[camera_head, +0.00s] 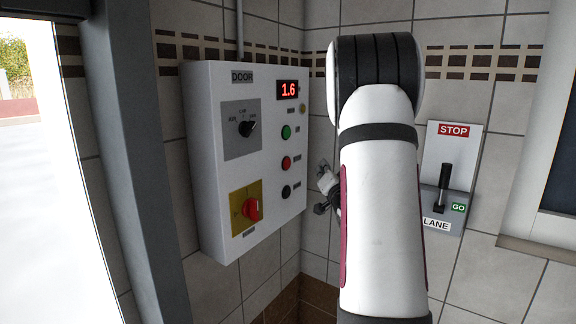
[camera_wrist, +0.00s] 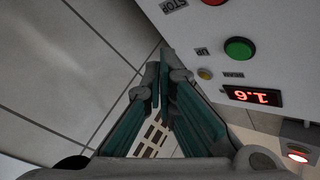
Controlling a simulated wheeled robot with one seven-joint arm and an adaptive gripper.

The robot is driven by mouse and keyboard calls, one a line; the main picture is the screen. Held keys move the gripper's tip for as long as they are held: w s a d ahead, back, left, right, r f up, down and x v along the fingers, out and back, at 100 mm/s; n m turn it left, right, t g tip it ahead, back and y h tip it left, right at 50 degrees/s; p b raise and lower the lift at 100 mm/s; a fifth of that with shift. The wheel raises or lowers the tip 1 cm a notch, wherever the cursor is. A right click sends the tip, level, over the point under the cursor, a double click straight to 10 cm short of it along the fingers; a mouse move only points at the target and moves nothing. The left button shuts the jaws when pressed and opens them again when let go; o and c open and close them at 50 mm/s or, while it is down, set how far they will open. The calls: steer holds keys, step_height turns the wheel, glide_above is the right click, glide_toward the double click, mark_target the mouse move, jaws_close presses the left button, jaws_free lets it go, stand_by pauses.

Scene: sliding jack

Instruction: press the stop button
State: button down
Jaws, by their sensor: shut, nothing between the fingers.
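The stop button is the red round button (camera_head: 287,162) in the middle of the column on the white DOOR panel, between a green button (camera_head: 286,132) and a black one (camera_head: 286,191). In the wrist view, the red button (camera_wrist: 214,2) is cut off by the top edge, beside its STOP label; the green button (camera_wrist: 239,50) is below it. My gripper (camera_wrist: 166,66) is shut and empty, its fingertips left of the panel edge in that view. In the head view, my gripper (camera_head: 327,183) is partly hidden behind my arm, just right of the panel, apart from the red button.
The panel (camera_head: 218,85) also carries a selector knob (camera_head: 246,128), a red rotary switch (camera_head: 251,209) and a display (camera_head: 288,90) reading 1.6. A LANE lever box (camera_head: 443,205) with a STOP sign (camera_head: 454,130) is right of my arm. A grey post (camera_head: 130,150) stands left.

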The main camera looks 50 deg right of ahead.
steer(key=w+a, duration=0.1)
steer(key=w, duration=0.7)
steer(key=shift+w+a, duration=0.1)
steer(key=shift+w, duration=0.15)
stand_by(1.3)
steer(key=shift+w, duration=0.25)
steer(key=shift+w+a, duration=0.1)
steer(key=shift+w, duration=0.35)
stand_by(0.7)
steer(key=shift+s, duration=0.85)
steer(key=shift+s, duration=0.1)
steer(key=s, duration=0.2)
steer(key=s+d, duration=0.1)
steer(key=s, duration=0.1)
steer(key=shift+s, duration=0.4)
